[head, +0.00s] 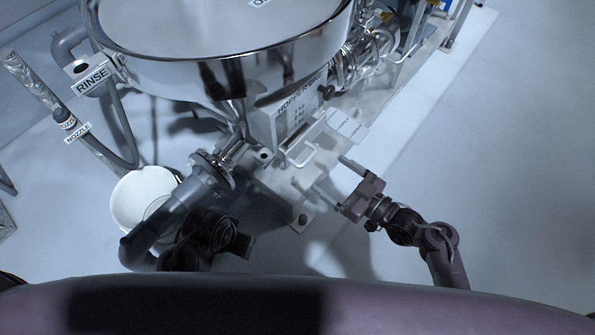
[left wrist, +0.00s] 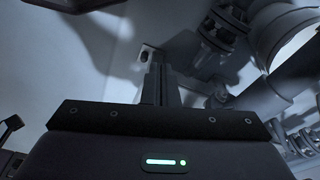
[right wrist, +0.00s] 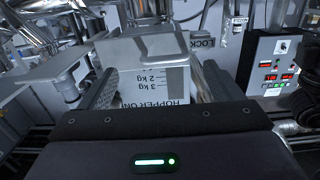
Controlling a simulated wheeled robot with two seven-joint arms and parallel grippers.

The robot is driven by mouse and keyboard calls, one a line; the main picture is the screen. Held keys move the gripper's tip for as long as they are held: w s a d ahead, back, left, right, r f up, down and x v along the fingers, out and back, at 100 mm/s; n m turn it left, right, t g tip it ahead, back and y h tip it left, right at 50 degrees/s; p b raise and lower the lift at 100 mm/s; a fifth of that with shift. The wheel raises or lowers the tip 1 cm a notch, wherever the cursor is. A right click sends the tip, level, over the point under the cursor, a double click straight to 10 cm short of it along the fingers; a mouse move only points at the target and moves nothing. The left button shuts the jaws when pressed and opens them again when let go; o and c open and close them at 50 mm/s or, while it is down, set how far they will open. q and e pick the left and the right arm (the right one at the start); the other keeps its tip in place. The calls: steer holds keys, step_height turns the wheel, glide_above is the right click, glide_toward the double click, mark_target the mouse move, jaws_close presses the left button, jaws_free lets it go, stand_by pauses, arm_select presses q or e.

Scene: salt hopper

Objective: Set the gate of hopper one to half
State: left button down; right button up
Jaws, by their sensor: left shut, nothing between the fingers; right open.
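Hopper one (head: 225,70) is a large round steel hopper at the top of the head view. Under it is a pale box (head: 290,120) marked HOPPER ONE with a kg scale. A pale bar handle (head: 306,150) stands out from its front; how far the gate is open I cannot tell. My right gripper (head: 323,174) is open and empty, just short of the handle. In the right wrist view the box (right wrist: 150,62) shows between the fingers. My left gripper (left wrist: 157,78) is shut and empty; in the head view it is dark, low left of the hopper.
A white bucket (head: 140,195) stands on the floor at left. A grey pipe (head: 175,215) runs beside it. RINSE and NOZZLE tags hang near a hose. A control panel (right wrist: 275,65) with red displays shows in the right wrist view. The floor at right is clear.

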mark_target(309, 157)
steer(key=shift+n+y, duration=0.3)
steer(key=shift+y, duration=0.1)
steer(key=x, duration=0.5)
steer(key=b+x, duration=0.1)
steer(key=x, duration=0.2)
steer(key=shift+s+a+r, duration=0.15)
steer(key=shift+r, duration=0.25)
arm_select(q)
steer(key=shift+w+d+r+t, duration=0.15)
steer(key=shift+w+d+t, duration=0.1)
steer(key=shift+d+t, duration=0.25)
steer(key=shift+d, duration=0.1)
